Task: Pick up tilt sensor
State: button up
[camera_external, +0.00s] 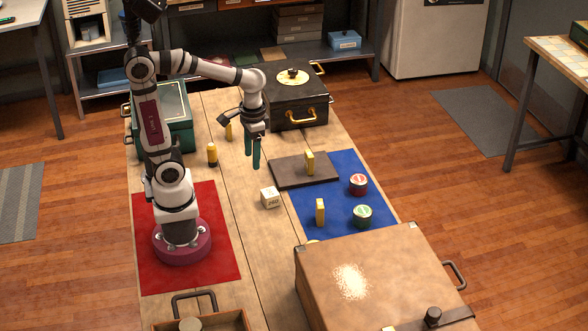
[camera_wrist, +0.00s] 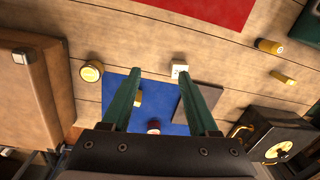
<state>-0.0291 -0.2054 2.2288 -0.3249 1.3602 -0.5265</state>
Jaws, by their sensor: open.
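My gripper (camera_external: 254,164) hangs above the wooden table with its two green fingers pointing down, open and empty. It is behind the white cube in the external view. In the wrist view, its fingertips (camera_wrist: 160,74) are spread apart. No label names the tilt sensor, so I cannot tell which object it is. Small objects in view are a white cube with dark markings (camera_external: 270,197), a yellow block on the dark board (camera_external: 310,162), a yellow block on the blue mat (camera_external: 320,211), a red-topped can (camera_external: 358,185) and a green-topped can (camera_external: 362,216). The cube also shows in the wrist view (camera_wrist: 179,70).
A large brown case (camera_external: 370,270) fills the front right. A black box (camera_external: 297,105) and a green case (camera_external: 178,118) stand at the back. An orange bottle (camera_external: 212,154) and another yellow block (camera_external: 228,131) are left of my gripper. Bare wood lies beside the red mat (camera_external: 205,270).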

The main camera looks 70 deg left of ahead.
jog(key=w+f+n, duration=0.1)
jog(key=w+n, duration=0.4)
jog(key=w, duration=0.3)
jog(key=n+h, duration=0.2)
jog(key=n, duration=0.7)
send_near(320, 203)
jog(key=f, duration=0.4)
jog(key=d+f, duration=0.1)
jog(key=f, duration=0.6)
jog(key=shift+s+d+f, duration=0.1)
jog(key=shift+d+f, duration=0.05)
jog(key=shift+f, duration=0.25)
grip_shut()
